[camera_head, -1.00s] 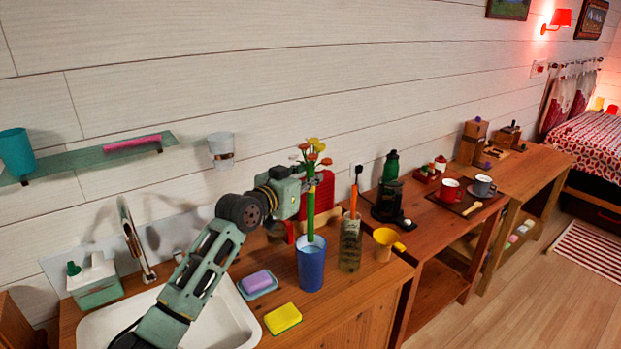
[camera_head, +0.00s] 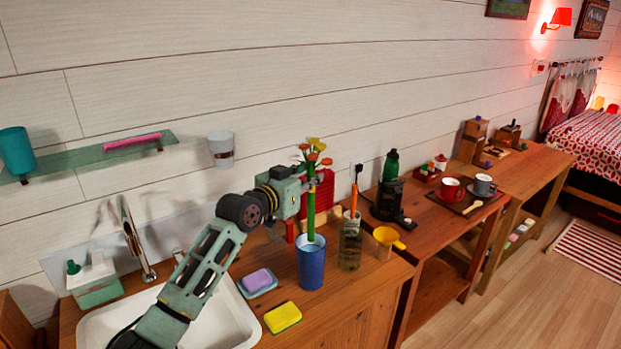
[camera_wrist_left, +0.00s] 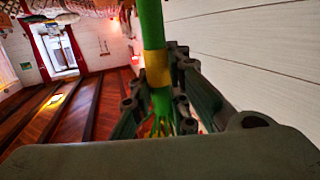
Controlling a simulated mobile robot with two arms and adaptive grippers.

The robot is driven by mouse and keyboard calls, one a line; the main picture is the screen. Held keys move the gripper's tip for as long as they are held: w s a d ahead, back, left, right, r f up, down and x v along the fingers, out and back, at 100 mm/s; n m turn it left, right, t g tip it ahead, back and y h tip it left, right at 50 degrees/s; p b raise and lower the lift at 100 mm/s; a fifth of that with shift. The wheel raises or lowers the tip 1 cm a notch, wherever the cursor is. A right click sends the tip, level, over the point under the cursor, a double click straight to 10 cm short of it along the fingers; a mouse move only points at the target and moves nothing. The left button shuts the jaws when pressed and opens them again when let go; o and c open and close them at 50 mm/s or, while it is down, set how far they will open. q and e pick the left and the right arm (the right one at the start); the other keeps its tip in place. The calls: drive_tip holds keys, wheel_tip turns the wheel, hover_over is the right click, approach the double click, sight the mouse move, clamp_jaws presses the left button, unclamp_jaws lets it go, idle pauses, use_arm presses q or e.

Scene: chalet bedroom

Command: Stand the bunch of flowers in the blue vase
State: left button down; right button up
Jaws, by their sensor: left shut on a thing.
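The bunch of flowers (camera_head: 311,203) has green stems and orange and yellow heads. It stands nearly upright, with its lower end inside the mouth of the blue vase (camera_head: 311,266). How deep the stems reach is hidden by the vase wall. My left gripper (camera_head: 308,193) is shut on the stems above the vase rim. In the left wrist view the green stems (camera_wrist_left: 152,30), with a yellow band, run between the fingers of my left gripper (camera_wrist_left: 160,95). My right gripper is not in view.
A glass holder (camera_head: 350,250) with brushes and a yellow cup (camera_head: 386,240) stand right of the vase. A purple soap on a dish (camera_head: 258,282), a yellow sponge (camera_head: 282,318) and the white sink (camera_head: 228,325) lie to the left. Red things stand close behind.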

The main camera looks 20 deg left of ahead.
sight(308, 218)
use_arm(q)
drive_tip(key=shift+f+b, duration=2.25)
drive_tip(key=shift+f, duration=1)
drive_tip(key=shift+f+b, duration=2)
drive_tip(key=shift+f, duration=0.7)
drive_tip(key=c, duration=1.6)
unclamp_jaws()
drive_tip(key=o, duration=1.2)
